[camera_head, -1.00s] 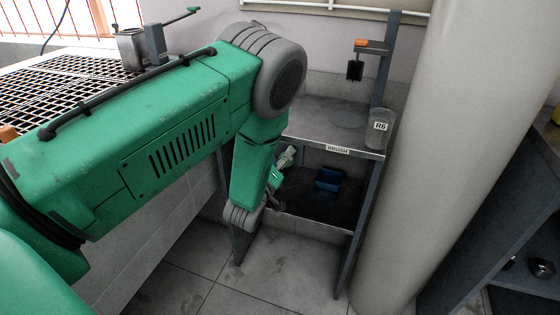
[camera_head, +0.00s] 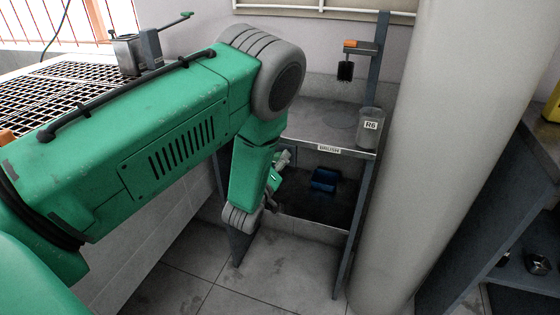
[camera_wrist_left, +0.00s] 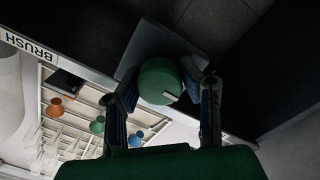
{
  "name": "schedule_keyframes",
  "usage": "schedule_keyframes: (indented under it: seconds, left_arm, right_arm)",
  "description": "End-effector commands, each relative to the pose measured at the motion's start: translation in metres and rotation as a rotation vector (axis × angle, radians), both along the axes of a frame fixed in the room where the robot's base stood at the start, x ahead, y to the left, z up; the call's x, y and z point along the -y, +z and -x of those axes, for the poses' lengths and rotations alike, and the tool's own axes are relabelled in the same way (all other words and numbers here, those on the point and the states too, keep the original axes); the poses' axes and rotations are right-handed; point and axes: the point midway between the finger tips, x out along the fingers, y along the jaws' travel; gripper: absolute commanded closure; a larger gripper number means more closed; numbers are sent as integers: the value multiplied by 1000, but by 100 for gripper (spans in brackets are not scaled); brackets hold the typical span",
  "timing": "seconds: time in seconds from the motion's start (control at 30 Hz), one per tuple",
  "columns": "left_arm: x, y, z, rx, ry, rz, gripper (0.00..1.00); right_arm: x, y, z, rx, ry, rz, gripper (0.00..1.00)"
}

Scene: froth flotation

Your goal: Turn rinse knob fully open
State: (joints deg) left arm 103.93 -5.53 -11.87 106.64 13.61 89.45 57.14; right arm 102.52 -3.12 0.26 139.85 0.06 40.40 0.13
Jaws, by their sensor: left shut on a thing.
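The knob (camera_wrist_left: 160,80) is a round green cap with a short pale mark on its face, on a grey plate, in the left wrist view. My left gripper (camera_wrist_left: 167,92) has one dark finger on each side of the knob and is shut on it. In the head view the left gripper (camera_head: 273,190) is small and dark, in front of the lower shelf of the grey stand. My right gripper is not in view.
The grey stand (camera_head: 310,115) carries a BRUSH label, a hanging black brush (camera_head: 345,71) and a grey R6 container (camera_head: 370,126). A blue object (camera_head: 324,180) sits on its lower shelf. A thick pale column (camera_head: 430,150) stands at right. A black grating (camera_head: 60,85) lies at left.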

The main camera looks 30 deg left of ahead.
Motion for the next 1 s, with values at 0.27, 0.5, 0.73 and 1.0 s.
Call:
schedule_keyframes:
  seconds: [0.27,0.5,0.73,1.0]
  left_arm:
    - [1,4,0,-23,-2,-121,96]
    - [1,4,0,-74,-1,-322,96]
    - [1,3,0,-126,0,-536,96]
    - [2,3,0,-186,-1,-785,96]
  right_arm:
    - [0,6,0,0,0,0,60]
    - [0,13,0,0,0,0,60]
    - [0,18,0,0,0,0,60]
    - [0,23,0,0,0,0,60]
